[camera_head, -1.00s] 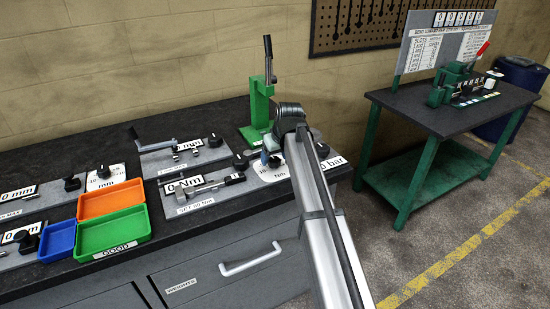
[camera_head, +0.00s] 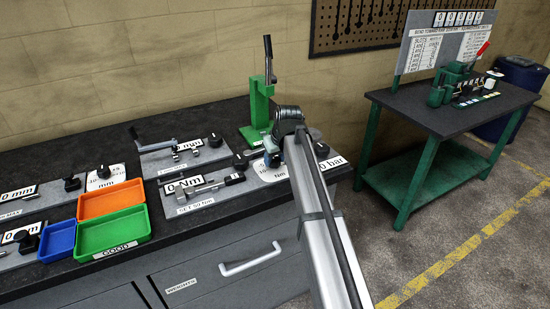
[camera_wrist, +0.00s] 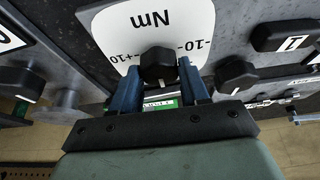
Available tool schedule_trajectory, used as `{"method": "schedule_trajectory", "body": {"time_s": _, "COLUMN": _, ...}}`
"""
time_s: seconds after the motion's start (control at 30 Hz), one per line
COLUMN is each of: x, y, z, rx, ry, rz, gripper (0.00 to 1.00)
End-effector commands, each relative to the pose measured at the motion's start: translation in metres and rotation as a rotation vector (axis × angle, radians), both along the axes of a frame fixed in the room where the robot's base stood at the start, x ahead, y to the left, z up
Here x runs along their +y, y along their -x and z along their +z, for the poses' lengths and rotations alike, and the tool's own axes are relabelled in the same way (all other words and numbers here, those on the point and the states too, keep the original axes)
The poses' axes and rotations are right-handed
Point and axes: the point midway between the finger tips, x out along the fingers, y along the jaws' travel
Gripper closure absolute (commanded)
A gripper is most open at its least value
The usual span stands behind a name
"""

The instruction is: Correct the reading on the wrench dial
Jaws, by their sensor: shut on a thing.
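The wrench dial is a white plate marked Nm (camera_wrist: 165,25), with -10 and +10 beside a black knob (camera_wrist: 158,66). My gripper (camera_wrist: 158,84) has its blue fingers shut on this knob, one on each side. In the head view my gripper (camera_head: 271,157) is over the white dial plate (camera_head: 272,174) and hides the knob. The torque wrench (camera_head: 212,185) lies on a grey base left of the dial. Its display (camera_head: 184,186) reads 0 Nm, and a label (camera_head: 196,203) below says SET 50 Nm.
Another black knob (camera_wrist: 236,74) is close beside my gripper. A green press (camera_head: 258,108) stands behind it. Orange (camera_head: 111,199), green (camera_head: 113,232) and blue (camera_head: 58,241) trays sit at left. A 0 bar label (camera_head: 331,163) lies right of my arm.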

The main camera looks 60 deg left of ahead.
Motion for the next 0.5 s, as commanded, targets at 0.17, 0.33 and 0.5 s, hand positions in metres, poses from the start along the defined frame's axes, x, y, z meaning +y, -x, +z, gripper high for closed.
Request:
{"method": "schedule_trajectory", "body": {"time_s": 0.17, "x": 0.0, "y": 0.0003, "z": 0.0001, "rx": 0.001, "ry": 0.0, "rz": -0.003, "gripper": 0.86}}
{"method": "schedule_trajectory", "body": {"time_s": 0.33, "x": -0.0002, "y": 0.0008, "z": 0.0001, "rx": 0.001, "ry": 0.0, "rz": -0.033, "gripper": 0.86}}
{"method": "schedule_trajectory", "body": {"time_s": 0.5, "x": -0.0002, "y": 0.0014, "z": 0.0002, "rx": 0.001, "ry": 0.001, "rz": -0.118, "gripper": 0.86}}
